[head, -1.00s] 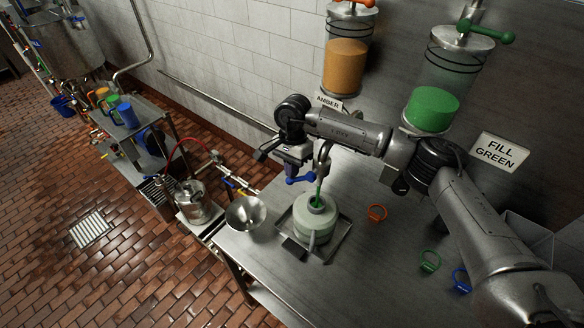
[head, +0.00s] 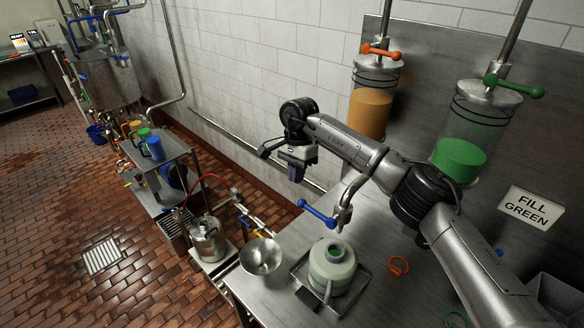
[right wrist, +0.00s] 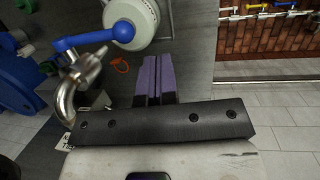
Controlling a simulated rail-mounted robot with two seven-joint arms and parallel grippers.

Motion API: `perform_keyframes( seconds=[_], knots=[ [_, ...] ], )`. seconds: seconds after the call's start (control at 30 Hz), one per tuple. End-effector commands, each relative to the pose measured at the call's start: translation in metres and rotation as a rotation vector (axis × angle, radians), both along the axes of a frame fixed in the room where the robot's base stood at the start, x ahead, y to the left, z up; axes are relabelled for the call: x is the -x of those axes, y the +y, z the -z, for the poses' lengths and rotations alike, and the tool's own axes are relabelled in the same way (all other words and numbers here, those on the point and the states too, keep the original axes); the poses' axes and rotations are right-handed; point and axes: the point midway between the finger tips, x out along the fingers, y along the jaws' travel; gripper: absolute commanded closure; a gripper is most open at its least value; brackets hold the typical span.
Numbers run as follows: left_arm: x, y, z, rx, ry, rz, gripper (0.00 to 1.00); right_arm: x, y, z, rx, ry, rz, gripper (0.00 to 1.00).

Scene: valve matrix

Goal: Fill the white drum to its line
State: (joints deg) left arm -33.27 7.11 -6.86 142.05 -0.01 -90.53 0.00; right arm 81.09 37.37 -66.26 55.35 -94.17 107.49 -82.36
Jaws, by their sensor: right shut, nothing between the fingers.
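The white drum (head: 334,284) stands upright on a metal tray, with green showing in its open neck (head: 337,252). Its top also shows in the right wrist view (right wrist: 137,22). A metal spout (head: 344,212) with a blue lever handle (head: 318,214) is above the drum, and no stream shows below the spout. The blue handle also shows in the right wrist view (right wrist: 95,39). My right gripper (head: 296,174) is shut and empty, above and apart from the blue handle. Its purple fingers (right wrist: 153,76) are together. The drum's fill line cannot be made out. My left gripper is out of view.
A sign (head: 532,209) reads "FILL GREEN". A green-filled cylinder (head: 459,158) and an amber-filled one (head: 370,112) hang on the wall. A steel bowl (head: 260,256) is left of the tray. An orange ring (head: 398,266) lies to the right of the tray.

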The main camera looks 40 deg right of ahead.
Motion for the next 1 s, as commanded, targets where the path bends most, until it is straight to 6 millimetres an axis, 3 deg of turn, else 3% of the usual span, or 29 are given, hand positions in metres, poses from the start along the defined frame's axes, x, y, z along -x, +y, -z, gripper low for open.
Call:
perform_keyframes(
  seconds=[0.3, 1.0],
  knots=[
    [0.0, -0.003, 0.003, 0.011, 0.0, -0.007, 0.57, -0.017, -0.001, -0.017, 0.0, -0.001, 0.001, 1.0],
    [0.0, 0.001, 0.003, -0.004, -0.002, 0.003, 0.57, -0.02, -0.001, -0.02, 0.0, -0.001, -0.001, 1.0]
  ],
)
